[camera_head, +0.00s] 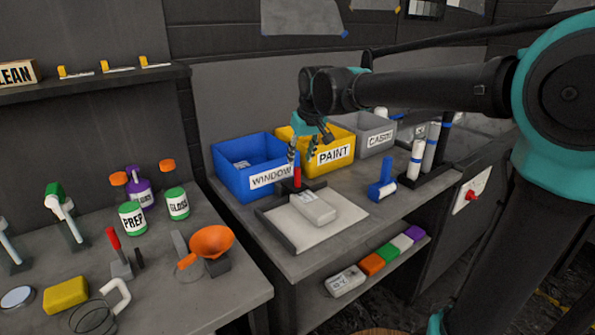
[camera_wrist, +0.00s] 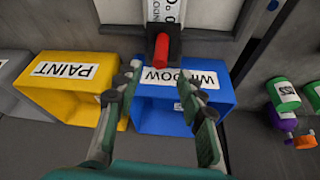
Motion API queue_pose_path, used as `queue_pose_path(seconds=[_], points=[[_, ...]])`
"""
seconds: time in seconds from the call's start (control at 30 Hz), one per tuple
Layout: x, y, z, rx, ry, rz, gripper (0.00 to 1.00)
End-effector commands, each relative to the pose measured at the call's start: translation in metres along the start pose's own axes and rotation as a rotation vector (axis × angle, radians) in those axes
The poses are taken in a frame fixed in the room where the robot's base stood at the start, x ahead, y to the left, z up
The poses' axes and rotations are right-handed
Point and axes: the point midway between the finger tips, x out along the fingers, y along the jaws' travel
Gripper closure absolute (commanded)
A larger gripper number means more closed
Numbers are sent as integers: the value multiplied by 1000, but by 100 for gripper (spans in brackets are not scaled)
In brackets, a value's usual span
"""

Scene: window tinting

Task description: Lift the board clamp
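The board clamp, a red upright handle (camera_head: 297,176) on a dark base, stands at the back edge of a pale board (camera_head: 340,225) on the bench. In the wrist view the red handle (camera_wrist: 161,52) shows ahead of and between my fingertips, with a gap of free space. My gripper (camera_head: 302,152) hangs above the clamp, fingers pointing down. It also shows in the wrist view (camera_wrist: 158,84), where its two fingers are spread and nothing is between them. A grey-white block (camera_head: 314,208) lies on the board beside the clamp.
A blue WINDOW bin (camera_head: 228,168), a yellow PAINT bin (camera_head: 314,168) and a grey bin (camera_head: 372,145) stand close behind the board. A blue roller-like item (camera_head: 381,190) stands to the right. A rack with several rolls (camera_head: 416,160) stands farther right. The left bench holds bottles and tools.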

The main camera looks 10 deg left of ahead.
Motion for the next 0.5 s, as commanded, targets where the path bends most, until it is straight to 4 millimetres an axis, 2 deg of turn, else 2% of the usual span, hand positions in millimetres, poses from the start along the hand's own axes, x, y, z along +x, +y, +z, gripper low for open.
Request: queue_pose_path(seconds=[0.1, 0.23, 0.5], points=[[24, 0, 0, 0, 0, 0, 61], [46, 0, 0, 0, 0, 0, 61], [69, 0, 0, 0, 0, 0, 61]])
